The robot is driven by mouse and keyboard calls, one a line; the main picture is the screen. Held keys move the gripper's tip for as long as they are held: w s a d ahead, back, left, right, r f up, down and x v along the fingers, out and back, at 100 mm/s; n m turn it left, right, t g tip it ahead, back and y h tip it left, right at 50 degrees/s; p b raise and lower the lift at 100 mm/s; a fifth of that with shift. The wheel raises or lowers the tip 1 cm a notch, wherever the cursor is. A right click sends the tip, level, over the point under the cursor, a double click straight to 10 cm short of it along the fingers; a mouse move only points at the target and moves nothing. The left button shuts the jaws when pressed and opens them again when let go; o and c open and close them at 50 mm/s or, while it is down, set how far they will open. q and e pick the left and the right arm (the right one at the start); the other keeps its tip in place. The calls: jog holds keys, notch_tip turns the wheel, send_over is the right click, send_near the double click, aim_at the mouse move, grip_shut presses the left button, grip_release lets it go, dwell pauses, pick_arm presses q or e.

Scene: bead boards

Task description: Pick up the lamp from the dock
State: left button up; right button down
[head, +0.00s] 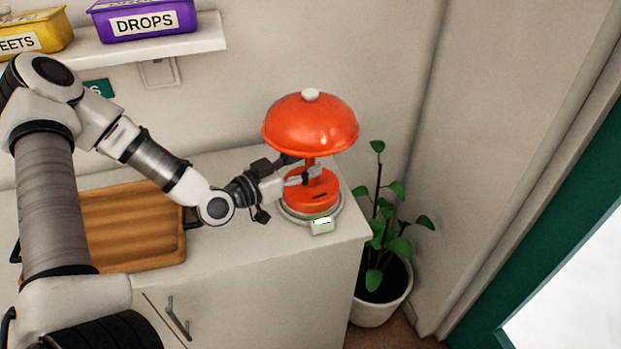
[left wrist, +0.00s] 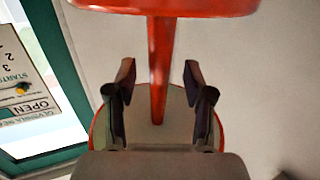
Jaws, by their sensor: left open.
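The orange-red lamp (head: 310,122) with a domed shade stands upright on its round dock (head: 292,216) near the right end of the white counter. A small lit label shows on the dock's front. My left gripper (head: 303,174) reaches in from the left below the shade, at stem height. In the left wrist view the lamp's thin red stem (left wrist: 160,70) stands between the two dark fingers of my left gripper (left wrist: 160,92). The fingers are open, with a visible gap on each side of the stem. My right gripper is not in view.
A wooden tray (head: 130,232) with dark handles lies on the counter (head: 240,245) at the left. A potted plant (head: 380,305) stands on the floor right of the counter. A wall shelf (head: 150,45) holds a purple DROPS bin (head: 140,22) and a yellow bin (head: 40,32).

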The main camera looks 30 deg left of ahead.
pick_arm(q)
jog(key=shift+x, duration=1.05)
jog(key=shift+r, duration=0.1)
grip_shut()
